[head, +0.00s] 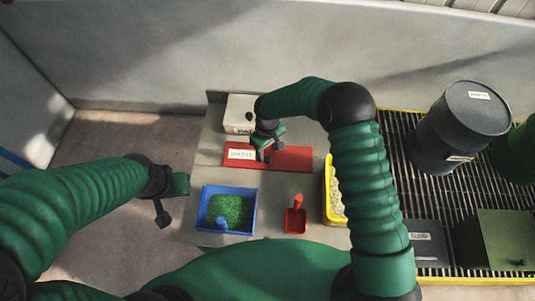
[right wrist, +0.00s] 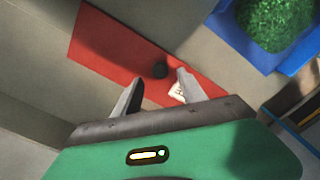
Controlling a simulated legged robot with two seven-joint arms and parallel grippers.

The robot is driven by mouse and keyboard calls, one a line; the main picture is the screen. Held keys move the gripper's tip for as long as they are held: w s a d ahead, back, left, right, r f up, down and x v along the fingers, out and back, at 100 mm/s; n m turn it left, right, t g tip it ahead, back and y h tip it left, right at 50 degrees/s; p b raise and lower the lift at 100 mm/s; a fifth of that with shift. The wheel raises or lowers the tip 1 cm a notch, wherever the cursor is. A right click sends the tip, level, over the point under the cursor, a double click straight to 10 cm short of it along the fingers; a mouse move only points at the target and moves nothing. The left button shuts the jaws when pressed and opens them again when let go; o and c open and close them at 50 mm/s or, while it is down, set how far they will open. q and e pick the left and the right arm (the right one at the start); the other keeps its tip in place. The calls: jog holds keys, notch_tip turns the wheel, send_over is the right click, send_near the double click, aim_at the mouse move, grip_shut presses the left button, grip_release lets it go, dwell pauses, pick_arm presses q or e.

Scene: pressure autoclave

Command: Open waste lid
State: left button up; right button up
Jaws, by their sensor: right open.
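The waste lid (head: 295,158) is a flat red panel with a white label reading WASTE, lying flat on the grey table. My right gripper (head: 265,154) is over the lid, pointing down. My left gripper (head: 171,197) is off the table's left edge, apart from everything.
A blue tray (head: 207,216) of green granules and a red scoop (head: 296,219) are in front of the lid. A white box (head: 236,105) stands behind it. A yellow-rimmed bin (head: 329,197) is to its right. A dark drum (head: 455,125) stands on grating at right.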

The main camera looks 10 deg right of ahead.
aim_at(267, 158)
notch_tip(267, 158, down, 4)
jog(key=shift+f, duration=0.1)
grip_shut()
dwell(0.4)
dwell(1.1)
